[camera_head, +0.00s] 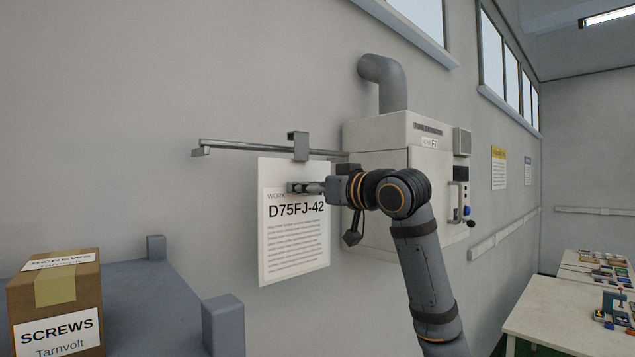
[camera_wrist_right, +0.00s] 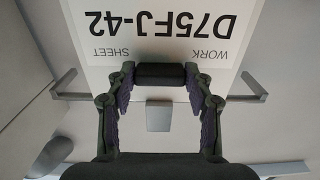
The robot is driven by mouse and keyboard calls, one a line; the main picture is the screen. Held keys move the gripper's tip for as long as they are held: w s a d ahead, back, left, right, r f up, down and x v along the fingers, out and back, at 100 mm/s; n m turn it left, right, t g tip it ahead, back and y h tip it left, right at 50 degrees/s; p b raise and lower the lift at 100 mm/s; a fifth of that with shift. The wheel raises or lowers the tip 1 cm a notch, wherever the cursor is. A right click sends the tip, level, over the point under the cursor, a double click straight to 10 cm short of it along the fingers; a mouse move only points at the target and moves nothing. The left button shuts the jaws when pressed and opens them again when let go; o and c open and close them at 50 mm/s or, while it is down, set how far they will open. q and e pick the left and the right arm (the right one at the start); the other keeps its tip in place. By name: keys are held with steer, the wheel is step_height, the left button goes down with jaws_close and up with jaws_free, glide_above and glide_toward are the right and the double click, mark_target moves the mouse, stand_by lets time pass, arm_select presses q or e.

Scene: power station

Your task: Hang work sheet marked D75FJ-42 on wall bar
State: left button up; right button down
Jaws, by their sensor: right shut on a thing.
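The white work sheet (camera_head: 292,235) marked D75FJ-42 hangs upright in front of the wall in the head view. The upper part of the sheet also shows upside down in the right wrist view (camera_wrist_right: 165,25). A grey hook (camera_head: 300,146) rises from its top edge and overlaps the wall bar (camera_head: 245,147); I cannot tell whether it rests on the bar. My right gripper (camera_head: 305,187) is at the sheet's upper front, shut on the sheet's dark cylindrical grip (camera_wrist_right: 160,73). My left gripper is not in view.
A grey cabinet (camera_head: 375,150) with a pipe stands right of the bar, close behind my right arm. A box of screws (camera_head: 55,300) stands on a blue-grey surface (camera_head: 150,310) at lower left. A white table (camera_head: 560,315) with small parts is at lower right.

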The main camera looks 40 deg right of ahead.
mark_target(298, 196)
steer(key=shift+w+r, duration=0.15)
steer(key=shift+w, duration=0.3)
steer(key=w+p, duration=0.1)
steer(key=w, duration=0.1)
steer(key=shift+w+a+p, duration=0.2)
steer(key=shift+w+p, duration=0.1)
steer(key=shift+p, duration=0.1)
steer(key=shift+f+b, duration=0.55)
steer(key=shift+f, duration=0.1)
steer(key=shift+s+f+b, duration=0.1)
steer(key=shift+f+b, duration=0.25)
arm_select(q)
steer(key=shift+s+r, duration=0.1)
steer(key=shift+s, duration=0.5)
arm_select(e)
steer(key=shift+d+f, duration=0.1)
steer(key=shift+f, duration=0.05)
